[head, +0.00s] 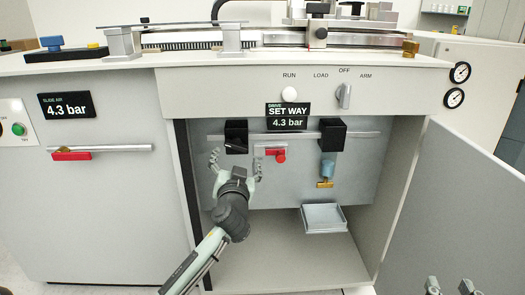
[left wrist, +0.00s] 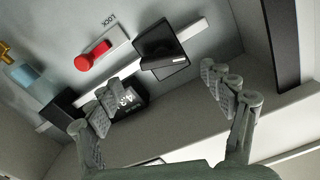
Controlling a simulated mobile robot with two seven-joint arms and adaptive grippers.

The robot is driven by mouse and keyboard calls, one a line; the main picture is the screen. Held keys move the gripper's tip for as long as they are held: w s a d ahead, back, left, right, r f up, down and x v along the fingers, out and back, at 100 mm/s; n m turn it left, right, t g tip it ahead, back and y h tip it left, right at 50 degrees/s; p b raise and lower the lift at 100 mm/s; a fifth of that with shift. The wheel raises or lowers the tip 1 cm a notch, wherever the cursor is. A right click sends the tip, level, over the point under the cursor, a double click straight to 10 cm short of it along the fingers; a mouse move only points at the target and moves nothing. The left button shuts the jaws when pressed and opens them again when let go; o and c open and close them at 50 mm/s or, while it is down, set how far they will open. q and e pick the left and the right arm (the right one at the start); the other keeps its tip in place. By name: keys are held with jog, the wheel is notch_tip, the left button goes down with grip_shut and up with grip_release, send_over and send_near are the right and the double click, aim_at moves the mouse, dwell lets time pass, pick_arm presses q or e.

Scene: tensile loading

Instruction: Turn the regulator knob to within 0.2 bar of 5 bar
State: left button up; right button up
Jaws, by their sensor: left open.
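The drive display (head: 287,117), labelled SET WAY, reads 4.3 bar above the open bay. Below it a black regulator block (head: 236,128) sits on the grey pipe at the left of the bay. In the left wrist view a black square body (left wrist: 152,40) has a dark bar-like knob (left wrist: 168,66) on it. My left gripper (head: 235,160) is open just below and in front of the left block, with fingers on either side and nothing between them. It also shows open in the left wrist view (left wrist: 160,97), apart from the knob. Right gripper (head: 450,287) tips show apart at bottom right.
A red valve handle (head: 280,157) sits right of my left gripper. Another black block (head: 332,128) and a blue bowl (head: 327,169) are further right. A grey tray (head: 323,218) is below. The slide-air display (head: 67,106) reads 4.3 bar. The open door (head: 450,190) bounds the right side.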

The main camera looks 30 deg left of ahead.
aim_at(236, 149)
pick_arm(q)
jog(key=x, duration=0.7)
jog(key=shift+a, duration=0.3)
jog(key=c, duration=1.2)
